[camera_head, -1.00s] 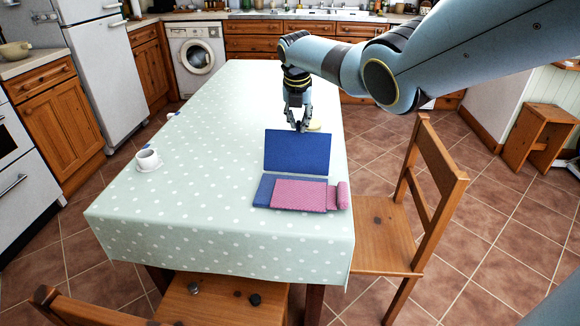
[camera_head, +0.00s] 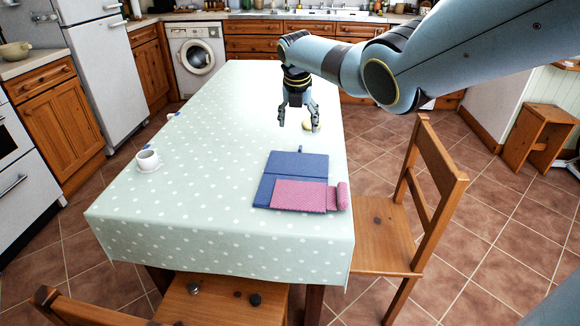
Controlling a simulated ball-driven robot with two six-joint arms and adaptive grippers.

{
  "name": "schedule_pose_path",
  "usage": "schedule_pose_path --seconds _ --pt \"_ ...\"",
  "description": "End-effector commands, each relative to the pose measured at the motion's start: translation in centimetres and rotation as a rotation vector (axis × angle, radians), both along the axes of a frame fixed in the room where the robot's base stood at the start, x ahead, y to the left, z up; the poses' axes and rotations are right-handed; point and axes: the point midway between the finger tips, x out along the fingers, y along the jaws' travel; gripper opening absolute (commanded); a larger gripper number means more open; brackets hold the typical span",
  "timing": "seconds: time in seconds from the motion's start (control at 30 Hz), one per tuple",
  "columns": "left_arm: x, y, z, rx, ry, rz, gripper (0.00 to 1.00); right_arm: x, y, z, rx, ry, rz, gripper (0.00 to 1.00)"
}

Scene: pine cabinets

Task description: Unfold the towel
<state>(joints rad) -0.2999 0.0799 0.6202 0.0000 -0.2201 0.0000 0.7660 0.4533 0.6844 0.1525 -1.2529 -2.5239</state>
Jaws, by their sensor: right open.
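The towel (camera_head: 297,164) lies on the table near its right edge. Its blue far part is flat on the cloth. A pink part (camera_head: 300,195) lies over the near blue part, with a pink roll (camera_head: 342,195) at its right end. My right gripper (camera_head: 297,121) is open and empty above the table, beyond the towel's far edge and apart from it. My left gripper is not in view.
The table (camera_head: 200,205) has a pale green dotted cloth. A white cup (camera_head: 147,159) on a saucer stands at the left. A wooden chair (camera_head: 385,232) stands at the right. The table's middle is clear.

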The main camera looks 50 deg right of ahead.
Motion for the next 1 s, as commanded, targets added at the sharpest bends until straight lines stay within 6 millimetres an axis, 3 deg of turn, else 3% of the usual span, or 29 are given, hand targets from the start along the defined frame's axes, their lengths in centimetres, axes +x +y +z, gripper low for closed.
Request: schedule_pose_path --seconds 0.5,1.0 --pt "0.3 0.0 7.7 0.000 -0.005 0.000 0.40 0.0 0.0 8.0 0.000 0.000 0.000 0.71" --pt "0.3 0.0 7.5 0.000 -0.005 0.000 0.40 0.0 0.0 7.8 0.000 0.000 0.000 0.71"
